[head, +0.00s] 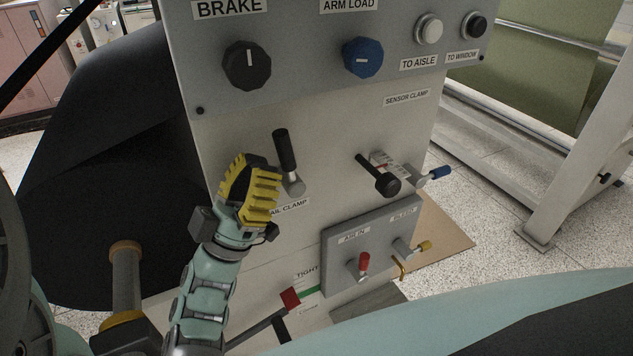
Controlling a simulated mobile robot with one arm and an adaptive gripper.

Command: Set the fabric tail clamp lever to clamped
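The tail clamp lever (284,150) is a black handle on a metal pivot on the pale panel. Its handle points up, leaning slightly left. The label below it (291,205) reads "AIL CLAMP"; its left end is hidden by my gripper. My gripper (252,178), with yellow ribbed fingers, is just left of the lever and overlaps the panel in the picture. I see no contact with the handle. The fingers look close together, but the angle hides the gap between their tips.
A second black-knobbed lever (380,179) sticks out right of the tail clamp. Below is a grey air plate (338,268) with red and yellow valve handles. Brake (247,65) and arm load (363,57) knobs are above. A large dark roll (120,130) stands left.

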